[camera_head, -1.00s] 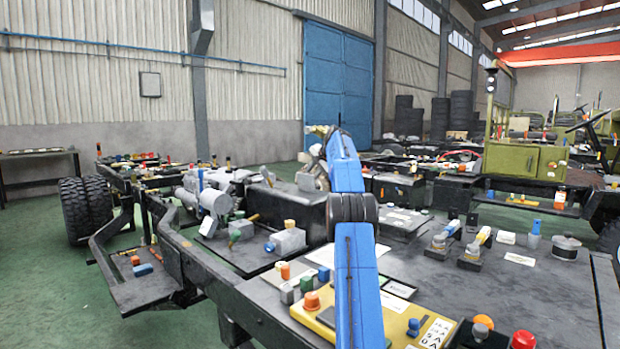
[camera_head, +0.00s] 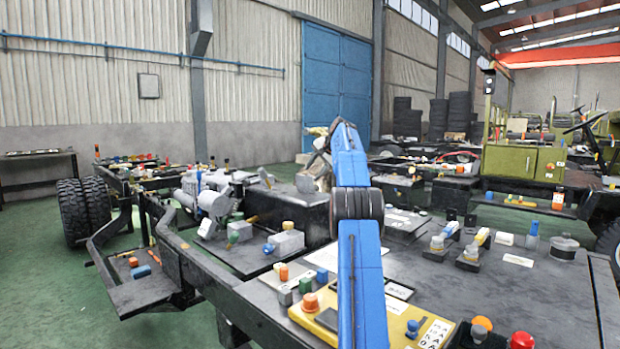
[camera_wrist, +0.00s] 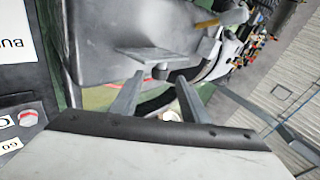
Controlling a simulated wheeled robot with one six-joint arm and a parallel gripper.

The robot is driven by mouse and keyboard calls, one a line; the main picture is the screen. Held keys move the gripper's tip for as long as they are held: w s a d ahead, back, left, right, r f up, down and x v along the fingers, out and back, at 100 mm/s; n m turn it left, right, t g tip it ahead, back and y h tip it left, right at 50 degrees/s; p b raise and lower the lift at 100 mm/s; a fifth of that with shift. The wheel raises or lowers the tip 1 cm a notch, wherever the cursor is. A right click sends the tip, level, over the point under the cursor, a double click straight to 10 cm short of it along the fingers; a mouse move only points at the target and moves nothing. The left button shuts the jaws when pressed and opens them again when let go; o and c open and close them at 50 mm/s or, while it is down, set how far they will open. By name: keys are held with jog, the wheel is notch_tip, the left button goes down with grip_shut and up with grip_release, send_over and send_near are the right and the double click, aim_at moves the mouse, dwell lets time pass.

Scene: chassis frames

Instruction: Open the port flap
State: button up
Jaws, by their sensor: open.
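In the wrist view, my gripper (camera_wrist: 155,92) is open, with its two grey fingers apart and nothing seen held between them. A small grey plate (camera_wrist: 140,53) with a rounded knob on its near side lies just beyond the fingertips; it may be the port flap, but I cannot tell for sure. It lies against a larger dark grey body. Whether a finger touches it is not clear. In the head view, my blue arm reaches over the black chassis (camera_head: 285,212), and its far end hides the spot where the gripper works. No flap can be made out there.
Several small colored parts and a yellow control panel (camera_head: 400,320) lie on the near deck. A red button (camera_head: 522,340) stands at the deck's front. A white label (camera_wrist: 17,42) is left of my gripper. Green floor is clear at left.

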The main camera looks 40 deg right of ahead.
aim_at(303, 179)
jog(key=v, duration=1.2)
jog(key=shift+r, duration=0.1)
jog(key=shift+c, duration=0.5)
